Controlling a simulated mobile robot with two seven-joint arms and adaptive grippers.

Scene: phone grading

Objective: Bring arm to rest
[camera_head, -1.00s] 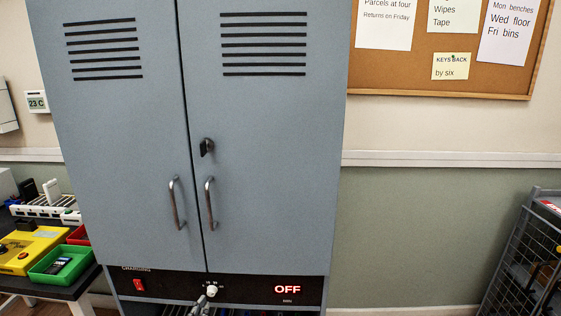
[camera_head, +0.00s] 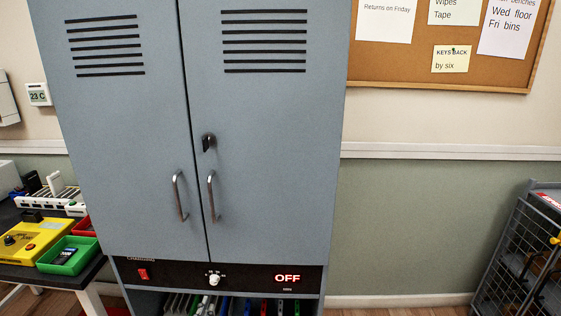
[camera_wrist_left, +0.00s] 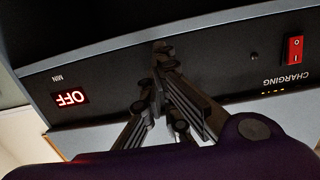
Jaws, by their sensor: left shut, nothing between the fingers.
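The grey two-door cabinet (camera_head: 265,130) is shut, with a key lock and two bar handles. Its black control panel (camera_head: 180,273) has a red switch (camera_head: 143,274), a pale round knob (camera_head: 214,280) and a lit OFF display (camera_head: 287,278). In the left wrist view the panel appears upside down, with the OFF display (camera_wrist_left: 70,97) at left and the red switch (camera_wrist_left: 295,50) at right. There my left gripper (camera_wrist_left: 162,50) is shut and empty in front of the panel; the knob does not show. Neither gripper shows in the head view.
At left, a dark table (camera_head: 50,272) holds a yellow device (camera_head: 35,240), a green tray (camera_head: 70,255) with a phone and a white rack. A wire trolley (camera_head: 520,250) stands at right. Several items stand in the slot under the panel. Floor between cabinet and trolley is clear.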

